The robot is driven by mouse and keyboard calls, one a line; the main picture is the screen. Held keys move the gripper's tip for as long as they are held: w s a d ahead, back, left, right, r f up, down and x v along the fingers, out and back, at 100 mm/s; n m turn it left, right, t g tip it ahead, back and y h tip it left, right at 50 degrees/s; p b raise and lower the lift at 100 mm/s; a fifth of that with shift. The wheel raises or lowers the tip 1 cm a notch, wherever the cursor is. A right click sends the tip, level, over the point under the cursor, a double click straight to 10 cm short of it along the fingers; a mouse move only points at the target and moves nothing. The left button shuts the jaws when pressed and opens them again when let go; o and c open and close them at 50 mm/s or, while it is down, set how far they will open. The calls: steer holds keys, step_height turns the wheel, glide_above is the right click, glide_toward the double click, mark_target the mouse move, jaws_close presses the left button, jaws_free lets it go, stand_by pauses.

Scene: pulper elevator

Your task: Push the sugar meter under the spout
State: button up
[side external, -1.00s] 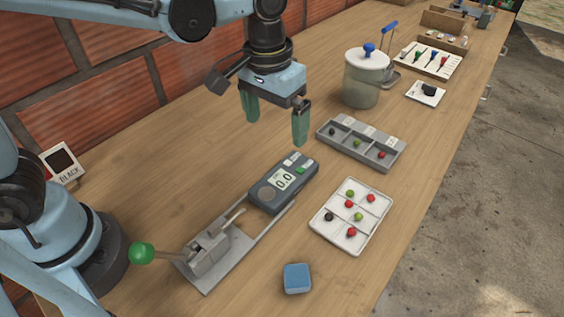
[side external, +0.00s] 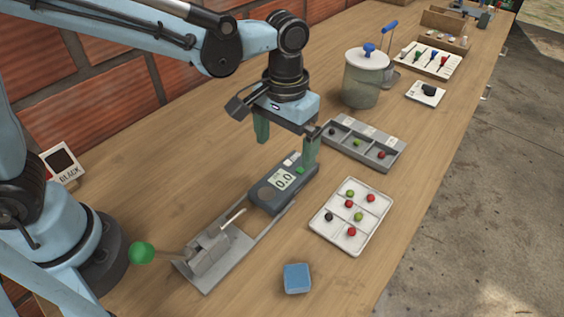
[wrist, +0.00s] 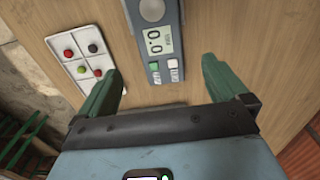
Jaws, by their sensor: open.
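The sugar meter (side external: 283,184) is a dark grey handheld device with a display reading 0.0 and a green button. It lies at the upper end of a grey metal track; it also shows in the wrist view (wrist: 158,44). The spout (side external: 233,217) is a short pale tube on the grey press (side external: 210,250), which has a green-knobbed lever, at the track's lower end. My gripper (side external: 286,152) is open and empty at the meter's far end. In the wrist view its green fingers (wrist: 161,82) stand apart on either side of the meter's line. Whether a finger touches the meter is unclear.
A white tray of coloured berries (side external: 350,240) lies right of the meter. A grey sorting box (side external: 330,146) and a lidded jar (side external: 348,85) stand beyond. A blue block (side external: 297,278) sits near the front edge. Wood left of the meter is clear.

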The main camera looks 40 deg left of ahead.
mark_target(284, 177)
step_height(284, 177, down, 9)
steer(key=shift+r, duration=0.15)
stand_by(0.4)
steer(key=c, duration=1.2)
steer(key=shift+s, duration=0.15)
